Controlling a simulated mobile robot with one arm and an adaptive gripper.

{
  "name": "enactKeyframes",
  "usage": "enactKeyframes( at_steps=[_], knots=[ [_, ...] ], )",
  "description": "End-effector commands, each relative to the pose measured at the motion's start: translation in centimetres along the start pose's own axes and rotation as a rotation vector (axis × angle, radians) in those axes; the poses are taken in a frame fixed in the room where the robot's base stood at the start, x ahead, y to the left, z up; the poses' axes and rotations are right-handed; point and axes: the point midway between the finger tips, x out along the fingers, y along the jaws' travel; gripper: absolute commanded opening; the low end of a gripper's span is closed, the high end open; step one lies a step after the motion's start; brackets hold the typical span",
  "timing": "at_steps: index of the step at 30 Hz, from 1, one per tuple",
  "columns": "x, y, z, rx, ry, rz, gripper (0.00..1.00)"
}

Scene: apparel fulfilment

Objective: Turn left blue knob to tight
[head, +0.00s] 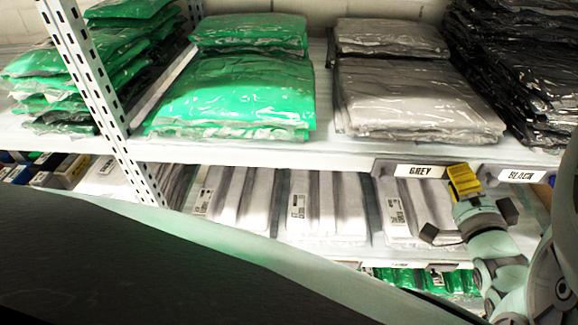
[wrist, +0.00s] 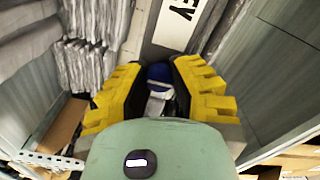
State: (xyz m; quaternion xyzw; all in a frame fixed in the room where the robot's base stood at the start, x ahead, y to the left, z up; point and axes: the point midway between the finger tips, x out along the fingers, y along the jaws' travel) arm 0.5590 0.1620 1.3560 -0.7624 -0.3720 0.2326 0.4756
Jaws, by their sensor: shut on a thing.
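A blue knob (wrist: 158,72) with a pale part below it shows between the yellow finger pads in the wrist view. It sits close to the GREY label (wrist: 178,20) on the shelf edge. My gripper (wrist: 156,80) is shut on the knob, with one pad on each side. In the head view my gripper (head: 463,181) is at the shelf edge, between the GREY label (head: 419,171) and the BLACK label (head: 522,176). The knob is hidden there behind the fingers. How tight it is cannot be told.
The shelf (head: 250,154) holds stacks of bagged green garments (head: 240,90), grey garments (head: 410,95) and black garments (head: 515,60). Bagged white garments (head: 325,205) fill the shelf below, close to my gripper. A slotted upright post (head: 95,85) stands at the left.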

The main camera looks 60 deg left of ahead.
Motion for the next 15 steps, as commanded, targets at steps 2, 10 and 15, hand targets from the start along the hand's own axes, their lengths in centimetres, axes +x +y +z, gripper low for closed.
enactKeyframes(
  at_steps=[2,10,15],
  knots=[
    [0.03,0.01,0.06,0.001,-0.002,0.001,0.0],
    [0.03,0.0,0.05,0.0,-0.001,0.0,0.36],
    [0.02,0.0,0.03,0.0,-0.001,0.0,0.54]
  ],
)
